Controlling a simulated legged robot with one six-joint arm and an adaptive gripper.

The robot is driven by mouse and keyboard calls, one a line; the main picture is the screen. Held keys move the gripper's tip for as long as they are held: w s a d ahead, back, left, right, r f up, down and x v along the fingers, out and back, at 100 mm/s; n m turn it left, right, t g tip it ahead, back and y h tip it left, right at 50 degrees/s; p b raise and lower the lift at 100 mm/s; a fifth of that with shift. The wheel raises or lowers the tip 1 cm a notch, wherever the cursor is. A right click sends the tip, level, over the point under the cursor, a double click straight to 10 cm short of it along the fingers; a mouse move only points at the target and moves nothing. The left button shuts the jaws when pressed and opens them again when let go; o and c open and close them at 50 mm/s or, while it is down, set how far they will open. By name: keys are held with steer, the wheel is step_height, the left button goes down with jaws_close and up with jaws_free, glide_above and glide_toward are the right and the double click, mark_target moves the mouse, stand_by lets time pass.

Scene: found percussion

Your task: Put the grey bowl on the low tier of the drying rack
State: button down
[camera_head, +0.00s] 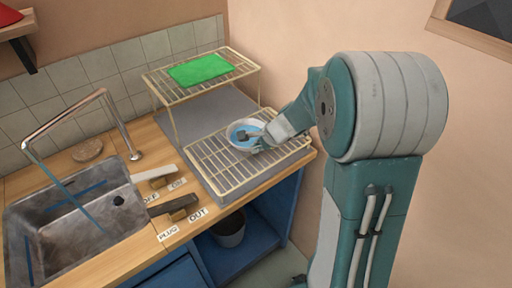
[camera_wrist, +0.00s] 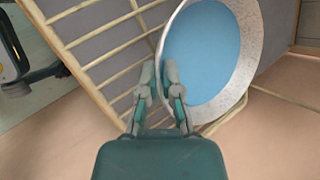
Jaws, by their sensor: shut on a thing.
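The grey bowl (camera_head: 235,146), blue inside, is at the low tier (camera_head: 215,170) of the wire drying rack. I cannot tell whether it rests on the wires or is just above them. In the wrist view the bowl (camera_wrist: 250,40) fills the upper right, with the rack wires (camera_wrist: 110,50) beside it. My gripper (camera_head: 258,140) comes in from the right and is shut on the near rim of the bowl. In the wrist view the fingertips (camera_wrist: 160,72) stand either side of that rim.
The high tier (camera_head: 240,64) of the rack holds a green cloth (camera_head: 200,69). Left of the rack are the sink (camera_head: 60,225), a faucet (camera_head: 128,140) and two levers with labels. A dark bucket (camera_head: 229,230) stands below the counter. The low tier's front left is clear.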

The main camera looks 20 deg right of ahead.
steer(key=shift+f, duration=0.15)
steer(key=c, duration=0.8)
jaws_free()
steer(key=v, duration=1.2)
steer(key=s+a+r+n+h, duration=0.2)
steer(key=s+a+r+n, duration=0.1)
steer(key=s+n, duration=0.5)
steer(key=s+a+r+n+h, duration=0.2)
steer(key=s+a+n, duration=0.3)
steer(key=s+n, duration=0.4)
steer(key=s+r, duration=0.1)
steer(key=s, duration=0.1)
steer(key=shift+s+a, duration=0.2)
steer(key=shift+s, duration=0.1)
steer(key=shift+a, duration=0.1)
